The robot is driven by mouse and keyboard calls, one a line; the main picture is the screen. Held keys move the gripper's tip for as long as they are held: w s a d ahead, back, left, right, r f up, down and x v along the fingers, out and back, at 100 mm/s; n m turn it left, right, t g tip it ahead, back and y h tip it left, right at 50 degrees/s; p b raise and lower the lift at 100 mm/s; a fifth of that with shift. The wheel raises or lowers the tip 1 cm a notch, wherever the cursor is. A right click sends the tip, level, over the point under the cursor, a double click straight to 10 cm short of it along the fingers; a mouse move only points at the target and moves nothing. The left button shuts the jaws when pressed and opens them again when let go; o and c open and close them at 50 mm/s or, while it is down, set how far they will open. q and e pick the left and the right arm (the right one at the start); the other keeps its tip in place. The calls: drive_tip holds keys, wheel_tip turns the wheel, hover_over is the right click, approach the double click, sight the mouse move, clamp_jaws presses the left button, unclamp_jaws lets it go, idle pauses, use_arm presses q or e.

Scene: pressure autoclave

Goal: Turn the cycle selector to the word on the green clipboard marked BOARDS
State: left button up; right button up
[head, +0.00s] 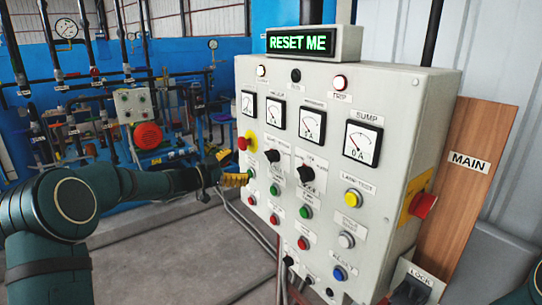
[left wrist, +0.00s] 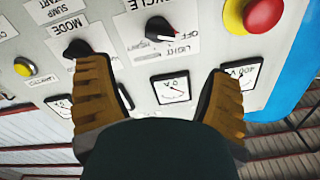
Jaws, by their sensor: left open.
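The cycle selector (head: 271,155) is a black knob on the grey control panel, beside the red emergency button. In the left wrist view the selector (left wrist: 162,30) sits under the word CYCLE; its white mark lies on the side toward the word OFF. My left gripper (head: 235,180) is open and empty, in front of the panel's left edge. In the left wrist view its two fingers (left wrist: 160,100) stand apart, with the selector beyond and between them, not touched. No green clipboard shows. My right gripper is not in view.
The mode knob (left wrist: 75,48) is close to one finger. A red emergency button (head: 243,142) and several meters, lamps and push buttons crowd the panel. A wooden board (head: 468,160) marked MAIN stands right. Pipes fill the left background.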

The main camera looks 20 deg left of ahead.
sight(267, 157)
use_arm(q)
drive_tip(key=p+x, duration=0.1)
drive_tip(key=x, duration=1.1)
drive_tip(key=shift+c, duration=0.3)
drive_tip(key=c, duration=1.1)
